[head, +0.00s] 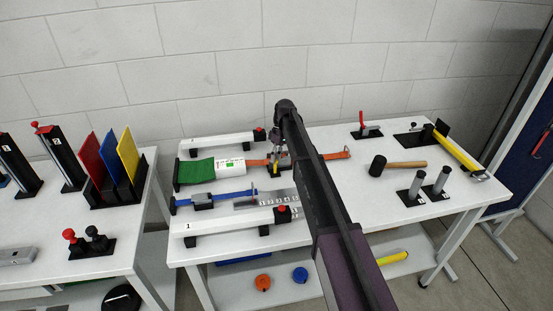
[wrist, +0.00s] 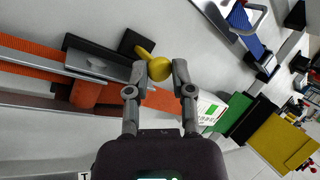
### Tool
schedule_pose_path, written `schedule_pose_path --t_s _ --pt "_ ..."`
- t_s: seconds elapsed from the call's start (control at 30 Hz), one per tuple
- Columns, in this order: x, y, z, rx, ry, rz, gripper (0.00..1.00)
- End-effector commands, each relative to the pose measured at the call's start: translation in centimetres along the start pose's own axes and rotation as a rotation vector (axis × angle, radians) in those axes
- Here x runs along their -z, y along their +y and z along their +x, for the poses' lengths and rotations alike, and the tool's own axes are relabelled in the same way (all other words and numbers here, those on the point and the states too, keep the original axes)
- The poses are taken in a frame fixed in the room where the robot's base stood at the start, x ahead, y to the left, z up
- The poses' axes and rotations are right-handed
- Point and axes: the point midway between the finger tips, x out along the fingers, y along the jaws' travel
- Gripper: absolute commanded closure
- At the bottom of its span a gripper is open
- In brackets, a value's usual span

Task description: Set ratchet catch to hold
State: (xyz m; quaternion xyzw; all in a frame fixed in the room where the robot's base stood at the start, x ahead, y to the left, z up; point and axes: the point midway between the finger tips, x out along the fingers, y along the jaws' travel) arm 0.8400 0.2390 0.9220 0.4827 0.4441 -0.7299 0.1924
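The ratchet's yellow ball knob (wrist: 158,68) sits between my fingertips in the wrist view, filling the gap and appearing to touch both. My gripper (wrist: 160,72) looks shut on it. A short yellow lever (wrist: 142,52) shows beside the knob. Next to it is the grey and black ratchet body (wrist: 98,63) on an orange strap (wrist: 28,62). In the head view my gripper (head: 279,160) is over the ratchet at the middle of the table; my arm hides part of it. The orange strap (head: 333,155) runs out to the right of the arm.
The wall is close behind the table (head: 360,205).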

Motion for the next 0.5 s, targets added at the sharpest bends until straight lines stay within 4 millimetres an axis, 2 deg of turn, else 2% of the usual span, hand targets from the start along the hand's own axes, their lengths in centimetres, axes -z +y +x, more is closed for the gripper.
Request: schedule_pose_path --t_s 0.03,0.1,0.13,0.5 --pt "0.18 0.10 -0.07 -0.002 0.004 -0.001 0.58" --pt "0.16 0.09 -0.06 -0.002 0.004 -0.001 0.37" --pt "0.14 0.08 -0.06 -0.001 0.004 -0.001 0.34" --pt "0.06 0.07 -0.05 -0.001 0.003 0.000 0.34"
